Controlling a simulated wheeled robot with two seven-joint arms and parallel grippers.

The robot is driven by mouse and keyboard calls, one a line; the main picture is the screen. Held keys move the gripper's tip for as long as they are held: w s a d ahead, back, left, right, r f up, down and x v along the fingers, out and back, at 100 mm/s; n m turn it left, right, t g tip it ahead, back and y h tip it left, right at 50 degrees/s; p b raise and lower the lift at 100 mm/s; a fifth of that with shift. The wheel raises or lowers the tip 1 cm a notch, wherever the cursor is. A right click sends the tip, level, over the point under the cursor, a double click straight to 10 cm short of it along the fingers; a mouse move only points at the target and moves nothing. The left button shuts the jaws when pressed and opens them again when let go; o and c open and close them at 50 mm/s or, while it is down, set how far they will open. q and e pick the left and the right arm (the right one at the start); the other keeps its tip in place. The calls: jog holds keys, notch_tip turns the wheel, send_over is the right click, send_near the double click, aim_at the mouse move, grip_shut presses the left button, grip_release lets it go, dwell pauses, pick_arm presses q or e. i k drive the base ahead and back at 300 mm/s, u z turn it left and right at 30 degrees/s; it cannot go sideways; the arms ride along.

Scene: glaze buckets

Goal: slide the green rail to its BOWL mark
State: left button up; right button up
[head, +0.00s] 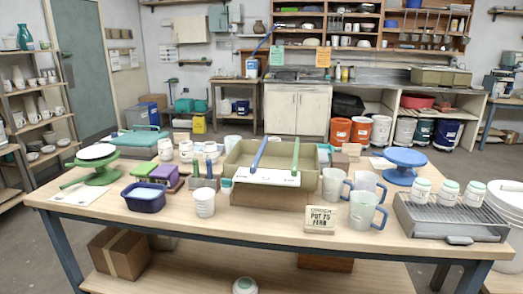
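The green rail (296,157) lies front to back across the top of an open beige box (240,155), toward the box's right side. A blue rail (259,154) lies across the same box to its left, apart from it. A white strip (266,178) with small marks runs along the box's front edge. The marks are too small to read, so I cannot tell which is BOWL or where the rail stands against it. Neither of my grippers is in view.
A white cup (204,202) and dark blue tub (144,197) stand left. A grey rack (440,217) with jars sits far right. The table's front left is mostly bare.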

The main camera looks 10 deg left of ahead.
aim_at(294, 169)
jog(key=z, duration=0.3)
jog(key=k, duration=0.5)
jog(key=z, duration=0.85)
jog(key=i, duration=1.3)
jog(key=u, duration=0.8)
